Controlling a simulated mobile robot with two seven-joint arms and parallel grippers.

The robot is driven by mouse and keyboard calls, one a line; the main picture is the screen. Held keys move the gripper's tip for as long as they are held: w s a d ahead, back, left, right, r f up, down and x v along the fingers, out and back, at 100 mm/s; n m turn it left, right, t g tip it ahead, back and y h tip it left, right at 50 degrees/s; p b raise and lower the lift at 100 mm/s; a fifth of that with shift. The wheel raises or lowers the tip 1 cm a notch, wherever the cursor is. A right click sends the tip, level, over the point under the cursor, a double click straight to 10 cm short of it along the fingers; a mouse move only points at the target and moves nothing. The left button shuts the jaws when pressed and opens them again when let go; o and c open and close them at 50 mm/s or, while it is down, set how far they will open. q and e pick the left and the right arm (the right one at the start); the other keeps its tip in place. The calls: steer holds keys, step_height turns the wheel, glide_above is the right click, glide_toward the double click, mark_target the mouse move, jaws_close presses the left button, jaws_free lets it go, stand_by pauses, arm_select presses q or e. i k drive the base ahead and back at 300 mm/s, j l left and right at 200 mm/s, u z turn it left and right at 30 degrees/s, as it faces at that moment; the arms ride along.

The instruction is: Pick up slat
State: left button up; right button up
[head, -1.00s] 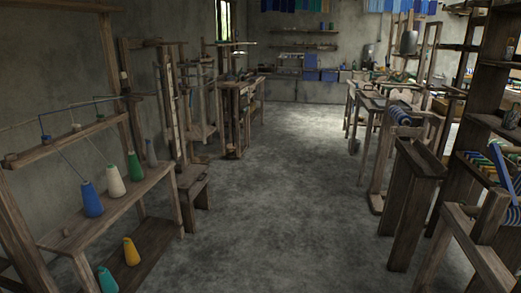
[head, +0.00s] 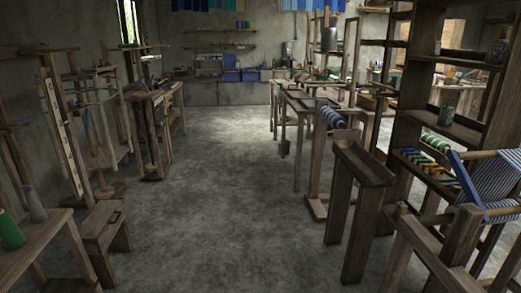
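Neither of my grippers is in view. I cannot single out a loose slat with certainty. A pale upright strip with dark marks (head: 61,130) is on a wooden frame at the left, but I cannot tell whether it is the slat. Wooden looms and frames stand along both sides.
A grey floor aisle (head: 215,200) is open down the middle. A wooden stool (head: 104,230) and a bench with a green cone (head: 10,232) border it at left. A narrow wooden stand (head: 362,163), a shelf rack (head: 405,85) and a loom with striped cloth (head: 490,185) stand at right.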

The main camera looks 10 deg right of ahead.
mark_target(393, 90)
steer(key=i+z, duration=0.15)
steer(key=i, duration=1.05)
steer(key=i+z, duration=0.3)
steer(key=i, duration=0.2)
steer(key=i+j+z, duration=0.15)
steer(key=i+z, duration=0.6)
steer(key=i+j+z, duration=0.4)
steer(key=z, duration=2.5)
steer(key=k+l, duration=0.45)
steer(key=k+j+z, duration=0.05)
